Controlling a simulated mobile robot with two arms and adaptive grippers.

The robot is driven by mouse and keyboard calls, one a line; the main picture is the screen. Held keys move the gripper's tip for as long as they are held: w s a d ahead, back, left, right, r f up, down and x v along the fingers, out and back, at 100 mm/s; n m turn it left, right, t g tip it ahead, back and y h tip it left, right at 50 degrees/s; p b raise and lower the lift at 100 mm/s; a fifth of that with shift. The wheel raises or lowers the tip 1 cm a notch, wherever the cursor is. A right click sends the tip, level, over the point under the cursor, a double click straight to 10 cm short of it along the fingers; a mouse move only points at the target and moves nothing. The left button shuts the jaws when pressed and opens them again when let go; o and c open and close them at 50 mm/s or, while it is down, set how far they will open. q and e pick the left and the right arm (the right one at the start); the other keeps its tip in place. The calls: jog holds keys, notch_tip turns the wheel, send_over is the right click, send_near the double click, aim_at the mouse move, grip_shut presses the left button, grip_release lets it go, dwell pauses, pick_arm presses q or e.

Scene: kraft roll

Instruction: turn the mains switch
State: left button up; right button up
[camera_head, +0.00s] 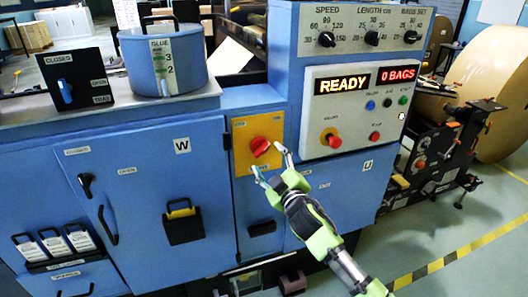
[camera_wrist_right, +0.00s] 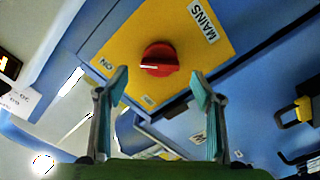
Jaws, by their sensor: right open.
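The mains switch is a red rotary knob (camera_head: 260,146) on a yellow plate (camera_head: 242,128) on the blue machine front. In the right wrist view the red knob (camera_wrist_right: 160,59) sits on the yellow plate (camera_wrist_right: 125,50) with a MAINS label (camera_wrist_right: 203,20) and an ON label (camera_wrist_right: 106,63). My right gripper (camera_head: 268,164) is open just below and in front of the knob. In the right wrist view its two fingers (camera_wrist_right: 160,92) stand apart on either side below the knob, with nothing between them. My left gripper is not in view.
Right of the plate is a control panel (camera_head: 350,115) reading READY and 0 BAGS, with several buttons. A blue glue pot (camera_head: 190,60) and a black lever box (camera_head: 90,75) stand on the left counter. A large kraft roll (camera_head: 490,90) is at right.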

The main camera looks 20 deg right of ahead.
aim_at(263, 151)
jog(key=shift+w+a, duration=0.1)
jog(key=shift+w, duration=2.2)
jog(key=c, duration=1.1)
